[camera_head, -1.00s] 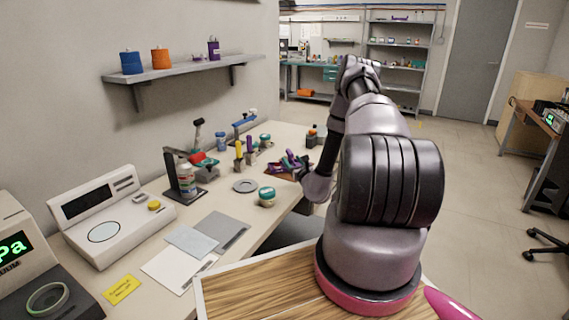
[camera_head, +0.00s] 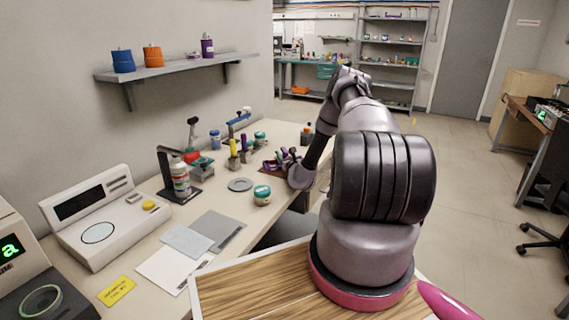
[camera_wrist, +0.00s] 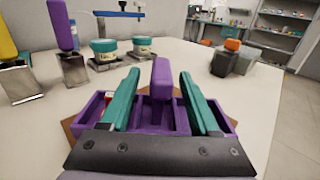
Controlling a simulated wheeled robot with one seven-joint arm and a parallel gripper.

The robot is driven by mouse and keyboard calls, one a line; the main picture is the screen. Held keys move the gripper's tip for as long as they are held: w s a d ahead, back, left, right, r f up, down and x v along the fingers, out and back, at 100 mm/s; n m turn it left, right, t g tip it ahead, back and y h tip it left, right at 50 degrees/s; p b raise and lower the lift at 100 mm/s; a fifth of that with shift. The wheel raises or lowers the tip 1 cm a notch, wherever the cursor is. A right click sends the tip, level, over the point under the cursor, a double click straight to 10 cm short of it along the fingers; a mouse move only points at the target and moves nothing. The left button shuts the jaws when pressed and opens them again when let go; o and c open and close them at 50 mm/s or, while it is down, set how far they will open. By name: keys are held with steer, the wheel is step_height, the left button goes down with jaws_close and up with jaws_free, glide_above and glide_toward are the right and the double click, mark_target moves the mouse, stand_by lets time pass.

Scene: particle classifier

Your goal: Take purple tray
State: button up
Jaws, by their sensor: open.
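The purple tray (camera_wrist: 92,110) sits on the bench in the wrist view, with low-walled compartments and an upright purple handle (camera_wrist: 160,72) in its middle. My gripper (camera_wrist: 159,84) has teal fingers, one on each side of the handle, open with gaps to it. The fingers reach down over the tray, and the dark gripper body hides its near side. A small red item (camera_wrist: 108,98) shows in the left compartment. In the head view, the tray (camera_head: 271,165) is small and partly hidden by my gripper (camera_head: 287,155).
Teal-lidded jars (camera_wrist: 142,46), a purple-handled tool in a metal block (camera_wrist: 62,28) and a yellow-handled one (camera_wrist: 8,40) stand behind and left of the tray. An orange-capped container (camera_wrist: 232,46) stands at the right.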

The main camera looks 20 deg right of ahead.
steer(key=shift+w, duration=0.2)
jaws_close()
steer(key=shift+r, duration=0.1)
